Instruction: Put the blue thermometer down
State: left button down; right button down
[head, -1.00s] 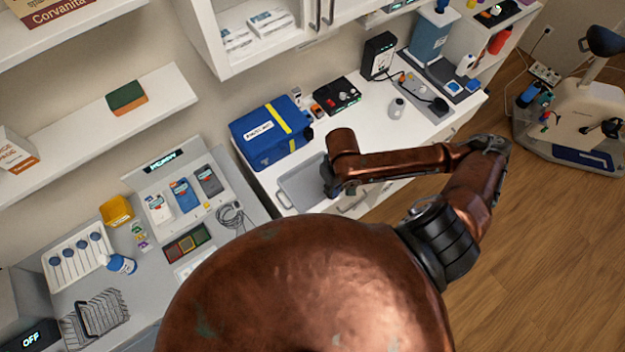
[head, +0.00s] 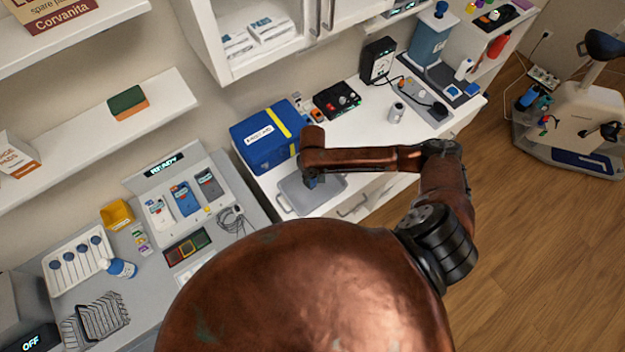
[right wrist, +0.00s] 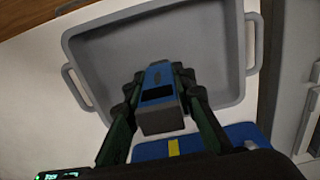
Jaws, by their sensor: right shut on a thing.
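My right gripper (right wrist: 163,92) is shut on the blue thermometer (right wrist: 157,80), which has a dark display and a grey end. In the right wrist view both fingers clasp its sides, and it overlaps the floor of the grey tray (right wrist: 95,55). In the head view my right gripper (head: 312,178) hangs over the left part of the grey tray (head: 335,191), with only a small blue bit of the thermometer showing. The gap between thermometer and tray floor is hard to judge. My left gripper is out of view.
A blue box with a yellow stripe (head: 262,145) stands beside the tray on the white counter (head: 372,118). A dock with several handheld devices (head: 185,222) is at left. The tray's visible floor looks empty.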

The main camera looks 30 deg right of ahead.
jog(key=shift+f, duration=0.65)
jog(key=shift+f, duration=0.1)
jog(key=c, duration=1.6)
grip_release()
notch_tip(320, 180, up, 12)
jog(key=shift+r+b, duration=0.15)
jog(key=shift+b, duration=0.4)
